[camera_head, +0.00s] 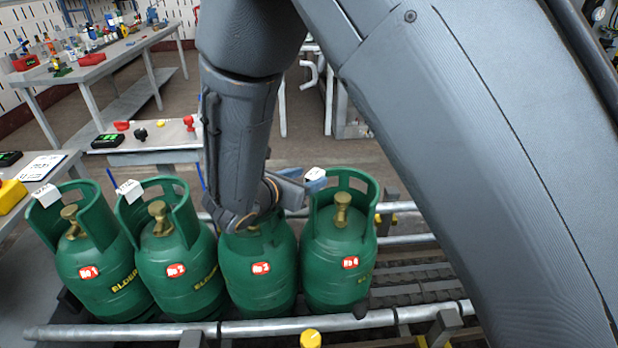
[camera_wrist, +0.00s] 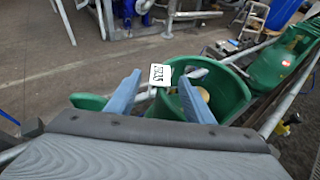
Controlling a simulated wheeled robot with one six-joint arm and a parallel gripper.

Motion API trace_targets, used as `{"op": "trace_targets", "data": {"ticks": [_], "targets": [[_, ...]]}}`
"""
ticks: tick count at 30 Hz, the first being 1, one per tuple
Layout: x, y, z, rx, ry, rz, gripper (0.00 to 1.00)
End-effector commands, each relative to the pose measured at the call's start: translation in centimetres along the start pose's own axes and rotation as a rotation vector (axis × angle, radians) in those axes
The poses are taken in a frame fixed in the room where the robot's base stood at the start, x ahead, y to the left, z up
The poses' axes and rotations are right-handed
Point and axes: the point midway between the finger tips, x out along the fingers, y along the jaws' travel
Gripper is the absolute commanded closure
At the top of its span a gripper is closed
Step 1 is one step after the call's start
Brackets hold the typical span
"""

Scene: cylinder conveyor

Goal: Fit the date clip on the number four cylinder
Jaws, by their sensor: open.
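The number four cylinder (camera_head: 338,262) is green, with a brass valve and an open collar, and stands at the right of the row. A white date clip (camera_head: 315,174) shows at the left of its collar's top rim. In the wrist view the clip (camera_wrist: 160,75) carries dark digits and appears to sit on the collar rim (camera_wrist: 235,92). My gripper (camera_head: 304,184) is open beside that collar. Its blue fingers (camera_wrist: 158,92) stand on either side of the clip, with gaps to it. The exact contact between clip and rim is too small to tell.
The number one (camera_head: 95,278), two (camera_head: 175,270) and three (camera_head: 260,272) cylinders stand close by on the left; one and two carry white clips. My arm covers number three's collar. Another green cylinder (camera_wrist: 270,68) shows in the wrist view. Conveyor rails (camera_head: 270,328) run along the row.

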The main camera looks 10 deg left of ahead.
Motion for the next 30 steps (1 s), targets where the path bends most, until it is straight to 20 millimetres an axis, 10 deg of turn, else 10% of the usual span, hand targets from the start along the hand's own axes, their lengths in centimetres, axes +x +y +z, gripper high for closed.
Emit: {"op": "trace_targets", "data": {"ticks": [12, 30], "targets": [[-5.9, 0.0, 0.0, 0.000, -0.001, 0.002, 0.52], [-6.2, 0.0, 0.0, 0.000, -0.001, 0.000, 0.52]]}}
